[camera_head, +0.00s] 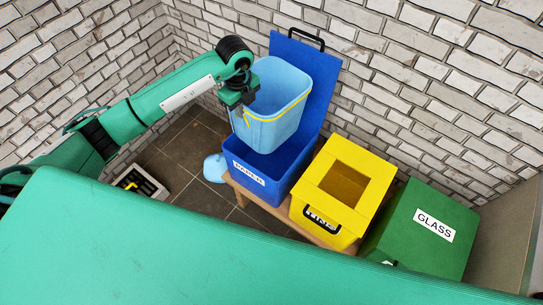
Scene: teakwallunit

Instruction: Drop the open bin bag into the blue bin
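The open bin bag (272,122) is light blue with a yellow band around its rim, upright with its mouth facing up. My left gripper (240,108) is at the left side of its rim and appears shut on it, though the fingertips are partly hidden. The blue bin (265,190) has a white label reading PAPER, and its lid (318,75) stands open behind. The bag's lower end overlaps the bin's mouth in the picture. I cannot tell whether it is above the opening or slightly inside. My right gripper is not in view.
A yellow bin (377,163) with a square opening stands right of the blue bin, and a green bin labelled GLASS (450,252) beyond it. A light-blue object (215,168) lies on the tiled floor. A small dark-and-white crate (143,187) sits at left. Brick walls close the back.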

